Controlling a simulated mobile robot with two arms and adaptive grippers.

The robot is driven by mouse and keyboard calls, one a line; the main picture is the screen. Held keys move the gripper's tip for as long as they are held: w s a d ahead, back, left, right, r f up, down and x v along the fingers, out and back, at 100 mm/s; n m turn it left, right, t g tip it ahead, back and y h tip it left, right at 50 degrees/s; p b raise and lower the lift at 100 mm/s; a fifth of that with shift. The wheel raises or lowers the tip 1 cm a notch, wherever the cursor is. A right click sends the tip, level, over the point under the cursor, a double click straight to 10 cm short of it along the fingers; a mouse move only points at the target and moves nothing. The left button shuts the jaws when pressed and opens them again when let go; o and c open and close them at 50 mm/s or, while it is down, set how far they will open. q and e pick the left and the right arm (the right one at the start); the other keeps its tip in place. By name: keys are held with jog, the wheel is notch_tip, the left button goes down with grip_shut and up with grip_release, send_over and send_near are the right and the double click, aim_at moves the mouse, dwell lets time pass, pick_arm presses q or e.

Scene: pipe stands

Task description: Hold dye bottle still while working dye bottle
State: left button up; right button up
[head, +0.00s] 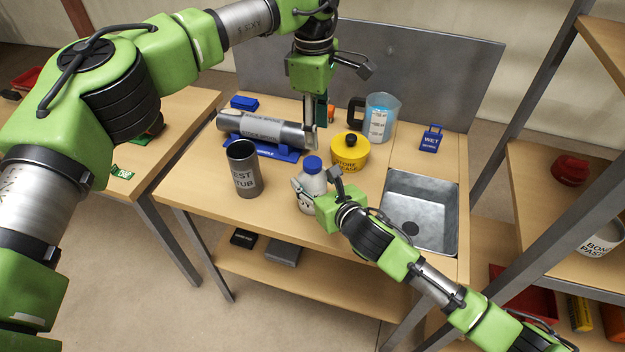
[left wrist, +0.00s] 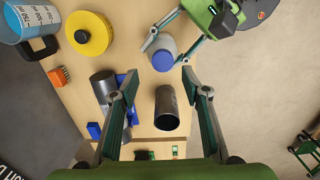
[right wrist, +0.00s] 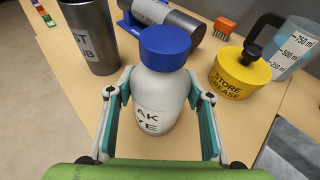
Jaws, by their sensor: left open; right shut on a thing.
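The dye bottle (head: 312,187) is white with a blue cap and stands upright at the front of the table. It also shows in the right wrist view (right wrist: 163,85), its label partly visible. My right gripper (head: 318,196) is shut on the bottle's body, with a finger on each side. My left gripper (head: 318,115) is open and empty, pointing down above the back of the table. In the left wrist view its fingers (left wrist: 160,95) are spread wide, with the bottle (left wrist: 165,55) and its blue cap visible beyond them.
A dark tub (head: 243,168) stands left of the bottle. A grey pipe (head: 265,128) rests on a blue stand (head: 285,153). A metal sink (head: 420,210) is at right.

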aim_at(312, 162)
pick_arm(q)
jog(key=shift+a+f, duration=0.1)
jog(key=shift+a, duration=0.3)
jog(key=shift+a+f, duration=0.1)
jog(key=shift+f, duration=4.35)
